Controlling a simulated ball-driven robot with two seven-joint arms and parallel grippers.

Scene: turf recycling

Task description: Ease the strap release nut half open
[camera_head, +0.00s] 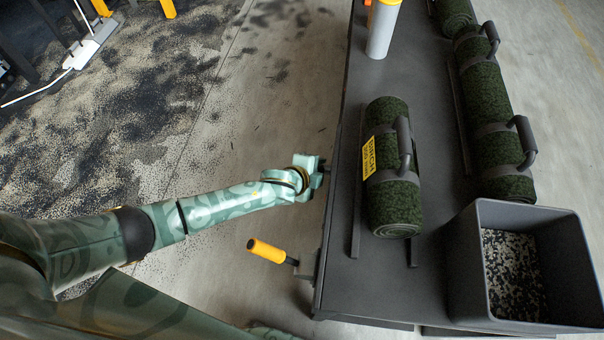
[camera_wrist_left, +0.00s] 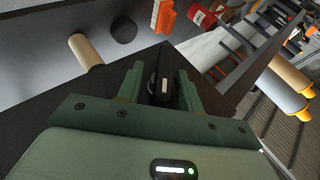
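My left gripper (camera_head: 318,180) is at the left side edge of the dark bench (camera_head: 346,262), in the head view. In the left wrist view, its two green fingers (camera_wrist_left: 160,88) stand apart with a dark knob-like part, probably the strap release nut (camera_wrist_left: 158,70), between them. A pale stripe marks that part. I cannot tell whether the fingers press on it. In the head view the gripper hides this spot. A dark green turf roll (camera_head: 390,215) with a yellow label, a strap and a handle lies on the bench. My right gripper is not in view.
A yellow-handled lever (camera_head: 267,250) sticks out from the bench side, nearer than the gripper. A grey bin (camera_head: 560,260) with speckled granules stands at the right. More strapped turf rolls (camera_head: 490,105) lie behind it. A pale cylinder (camera_head: 382,32) stands at the far end.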

